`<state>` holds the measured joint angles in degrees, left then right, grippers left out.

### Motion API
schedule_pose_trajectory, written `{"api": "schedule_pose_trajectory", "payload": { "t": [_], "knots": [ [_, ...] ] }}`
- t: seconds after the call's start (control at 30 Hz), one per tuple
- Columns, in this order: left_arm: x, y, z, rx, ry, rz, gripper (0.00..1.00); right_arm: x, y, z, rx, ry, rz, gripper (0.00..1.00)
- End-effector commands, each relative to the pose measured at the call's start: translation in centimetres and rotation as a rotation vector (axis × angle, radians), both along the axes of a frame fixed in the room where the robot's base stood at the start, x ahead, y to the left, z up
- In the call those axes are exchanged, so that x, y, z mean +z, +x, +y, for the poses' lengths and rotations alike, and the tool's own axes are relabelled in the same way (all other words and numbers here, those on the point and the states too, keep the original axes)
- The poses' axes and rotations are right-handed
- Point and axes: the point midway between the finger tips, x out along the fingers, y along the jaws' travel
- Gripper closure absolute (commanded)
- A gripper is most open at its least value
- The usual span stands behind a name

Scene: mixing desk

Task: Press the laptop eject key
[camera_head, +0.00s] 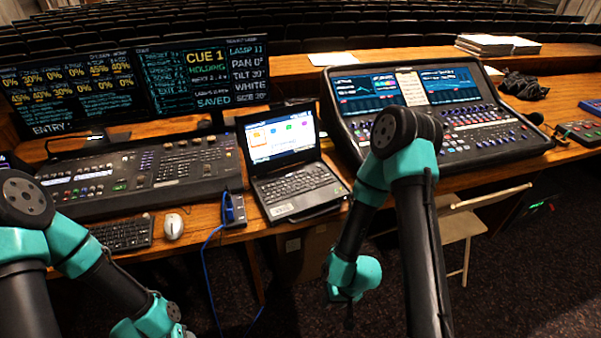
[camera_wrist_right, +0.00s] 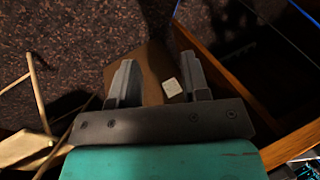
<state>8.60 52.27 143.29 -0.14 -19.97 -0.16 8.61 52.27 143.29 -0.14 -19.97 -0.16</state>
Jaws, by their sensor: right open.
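The laptop (camera_head: 290,165) stands open on the wooden desk near its front edge, with a lit screen (camera_head: 279,138) and a dark keyboard (camera_head: 296,183). The eject key is too small to tell apart among the keys. My right gripper (camera_head: 348,318) hangs low in front of the desk, below and right of the laptop, apart from it. In the right wrist view its two grey fingers (camera_wrist_right: 157,80) are spread with nothing between them, over a brown box and dark carpet. My left arm comes in at the lower left, and its gripper is cut off by the bottom edge.
A lighting console (camera_head: 140,178) and a white mouse (camera_head: 173,226) lie left of the laptop. A large mixing console (camera_head: 440,110) stands to the right. A blue cable (camera_head: 208,270) hangs off the desk. A folding chair (camera_head: 470,222) stands in front, right of my right arm.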

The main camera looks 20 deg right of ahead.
Motion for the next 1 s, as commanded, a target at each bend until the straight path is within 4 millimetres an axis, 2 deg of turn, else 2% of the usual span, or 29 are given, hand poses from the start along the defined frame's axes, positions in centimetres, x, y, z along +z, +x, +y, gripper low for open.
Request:
{"api": "schedule_pose_trajectory", "payload": {
  "t": [0.07, 0.5, 1.0],
  "knots": [
    [0.00, 0.00, 0.00, 0.000, 0.000, 0.000, 0.54, 0.00, 0.00, 0.00, 0.000, 0.000, 0.000, 0.57],
    [0.00, 0.00, 0.00, 0.000, 0.000, 0.000, 0.54, 0.00, 0.00, 0.00, 0.000, 0.000, 0.000, 0.99],
    [0.00, 0.00, 0.00, 0.000, 0.000, 0.000, 0.54, 0.00, 0.00, 0.00, 0.000, 0.000, 0.000, 1.00]
  ]
}}
